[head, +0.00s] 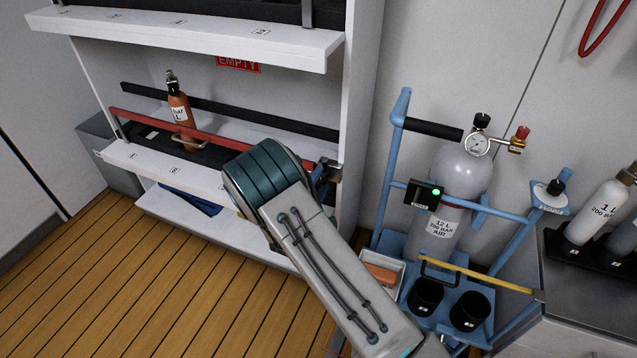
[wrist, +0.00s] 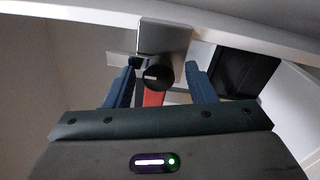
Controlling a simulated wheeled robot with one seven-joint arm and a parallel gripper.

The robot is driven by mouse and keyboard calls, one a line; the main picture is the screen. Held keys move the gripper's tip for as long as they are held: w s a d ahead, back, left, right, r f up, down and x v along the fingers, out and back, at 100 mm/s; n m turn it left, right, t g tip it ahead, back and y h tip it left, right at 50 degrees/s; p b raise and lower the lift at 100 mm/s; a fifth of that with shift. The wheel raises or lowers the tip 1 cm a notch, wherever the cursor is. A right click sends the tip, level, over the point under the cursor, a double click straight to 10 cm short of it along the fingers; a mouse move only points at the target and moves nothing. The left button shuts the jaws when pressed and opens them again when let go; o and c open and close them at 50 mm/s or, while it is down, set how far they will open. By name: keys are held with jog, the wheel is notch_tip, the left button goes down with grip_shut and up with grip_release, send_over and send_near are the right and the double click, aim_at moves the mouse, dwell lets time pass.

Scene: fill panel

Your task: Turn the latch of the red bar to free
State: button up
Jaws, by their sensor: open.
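The red bar (head: 215,140) runs across the front of the middle shelf in the head view. Its right end is partly hidden behind my arm. In the wrist view, a short piece of the red bar (wrist: 152,98) shows below the latch. The latch has a black round knob (wrist: 157,77) with a pale mark lying roughly level, on a grey metal plate (wrist: 165,38). My gripper (wrist: 160,68) is open, with one blue finger on each side of the knob. I cannot tell whether either finger touches it. In the head view my gripper (head: 318,172) is mostly hidden by my arm.
An orange cylinder (head: 180,110) stands on the middle shelf (head: 155,165) behind the bar. A white shelf (head: 200,38) is above. To the right, a blue trolley (head: 388,190) holds a large grey cylinder (head: 462,172). The wooden floor (head: 130,270) is clear at left.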

jog(key=p+v, duration=0.1)
jog(key=v, duration=1.3)
jog(key=shift+w+f, duration=0.1)
jog(key=shift+f, duration=0.05)
